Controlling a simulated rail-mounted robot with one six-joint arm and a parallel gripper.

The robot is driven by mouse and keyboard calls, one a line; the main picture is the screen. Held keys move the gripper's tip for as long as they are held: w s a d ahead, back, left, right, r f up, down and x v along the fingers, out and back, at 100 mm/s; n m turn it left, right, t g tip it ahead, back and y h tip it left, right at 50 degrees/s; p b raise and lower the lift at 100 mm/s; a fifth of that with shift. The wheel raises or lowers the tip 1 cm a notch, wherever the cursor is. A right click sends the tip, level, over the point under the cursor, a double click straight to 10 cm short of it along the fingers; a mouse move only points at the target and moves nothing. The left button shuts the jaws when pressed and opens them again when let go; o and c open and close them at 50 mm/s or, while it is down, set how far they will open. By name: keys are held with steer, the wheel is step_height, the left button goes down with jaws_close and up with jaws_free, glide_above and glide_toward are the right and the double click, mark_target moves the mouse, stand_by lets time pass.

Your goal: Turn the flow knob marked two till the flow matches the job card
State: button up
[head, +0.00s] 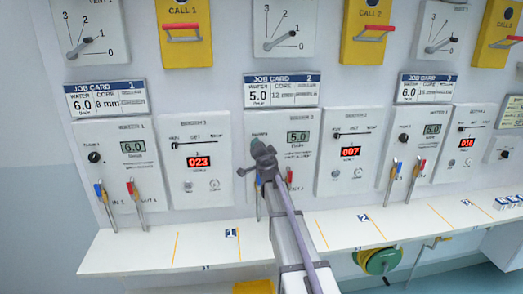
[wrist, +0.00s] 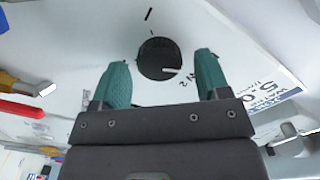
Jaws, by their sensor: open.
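The flow knob of station two is a round black knob (wrist: 155,57) with a white pointer line in the wrist view, on a white panel. My gripper (wrist: 162,72) is open, its two green fingers on either side of the knob with a small gap to each. In the head view my gripper (head: 257,147) is at the panel's upper left and hides the knob. The flow display (head: 298,137) beside it reads 5.0. Job card 2 (head: 281,90) above gives water 5.0; part of it also shows in the wrist view (wrist: 262,88).
Valve levers with a red handle (head: 290,177) hang below the panel, partly behind my arm. A white shelf (head: 140,252) runs beneath the stations. Neighbouring panels stand close on both sides, including the red 007 display (head: 350,151). A yellow call box (head: 365,30) is above.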

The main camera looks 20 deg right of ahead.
steer(key=v, duration=1)
steer(key=shift+s, duration=0.25)
steer(key=shift+a, duration=0.1)
steer(key=s+a+f+n+g+y, duration=0.4)
steer(key=s+a+f+n+y, duration=0.15)
steer(key=a, duration=0.25)
steer(key=s+a+f+n+g+y, duration=0.4)
steer(key=s+a+f+g, duration=0.1)
steer(key=a+f, duration=0.15)
steer(key=s+a+f+n+g+h, duration=0.2)
steer(key=s+a+g, duration=0.1)
steer(key=s, duration=0.6)
steer(key=s+a+f+n+g+h, duration=0.2)
steer(key=s+a+f+g, duration=0.1)
steer(key=s, duration=0.6)
steer(key=shift+a+f+g, duration=0.2)
steer(key=shift+a+g, duration=0.3)
steer(key=shift+g, duration=0.6)
